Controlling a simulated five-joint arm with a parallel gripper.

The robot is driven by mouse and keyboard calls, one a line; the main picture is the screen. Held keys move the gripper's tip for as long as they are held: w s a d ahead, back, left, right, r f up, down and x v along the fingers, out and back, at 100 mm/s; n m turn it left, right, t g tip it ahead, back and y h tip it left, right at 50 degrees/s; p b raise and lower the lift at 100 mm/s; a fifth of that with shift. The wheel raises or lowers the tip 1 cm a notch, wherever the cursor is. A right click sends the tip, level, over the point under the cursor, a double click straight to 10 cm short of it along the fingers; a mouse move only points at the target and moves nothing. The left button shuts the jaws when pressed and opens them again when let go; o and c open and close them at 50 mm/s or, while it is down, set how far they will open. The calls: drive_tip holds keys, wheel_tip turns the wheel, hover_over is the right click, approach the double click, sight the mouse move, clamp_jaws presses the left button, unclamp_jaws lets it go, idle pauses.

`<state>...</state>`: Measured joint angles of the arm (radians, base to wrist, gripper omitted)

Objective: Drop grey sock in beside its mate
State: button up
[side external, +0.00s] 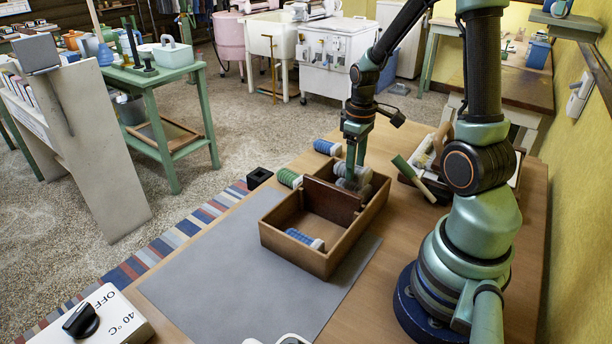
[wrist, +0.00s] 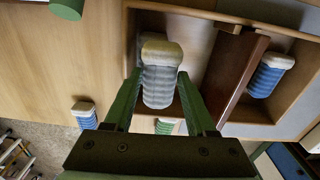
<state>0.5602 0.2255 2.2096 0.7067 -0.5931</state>
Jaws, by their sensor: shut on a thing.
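A wooden box (side external: 330,264) with two compartments stands on the table, split by a brown divider (wrist: 235,72). My gripper (side external: 352,172) is low over the far compartment, its green fingers either side of a rolled grey sock (wrist: 158,86) with a pale cuff. Another pale cuff, apparently of a second grey sock (wrist: 152,37), shows just behind the held one in the wrist view. In the side view the grey socks overlap, so I cannot tell whether they touch. A blue sock (side external: 305,239) lies in the near compartment; it also shows in the wrist view (wrist: 268,76).
A blue sock (side external: 327,147) and a green sock (side external: 290,178) lie on the table outside the box. A small black block (side external: 258,177) is at the table edge. A tray with brushes (side external: 424,178) stands to the right. The grey mat (side external: 240,270) is bare in front.

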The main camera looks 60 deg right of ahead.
drive_tip(key=o, duration=1.4)
wheel_tip(320, 180, up, 12)
drive_tip(key=shift+r, duration=0.1)
drive_tip(key=a+r+t, duration=0.1)
drive_tip(key=a+t, duration=0.1)
drive_tip(key=a, duration=0.4)
drive_tip(key=a+r+t, duration=0.1)
drive_tip(key=a+r, duration=0.1)
drive_tip(key=a, duration=0.4)
drive_tip(key=a+r+t, duration=0.1)
drive_tip(key=a+t, duration=0.1)
drive_tip(key=a, duration=0.4)
drive_tip(key=shift+r+t, duration=0.3)
drive_tip(key=shift+r, duration=0.05)
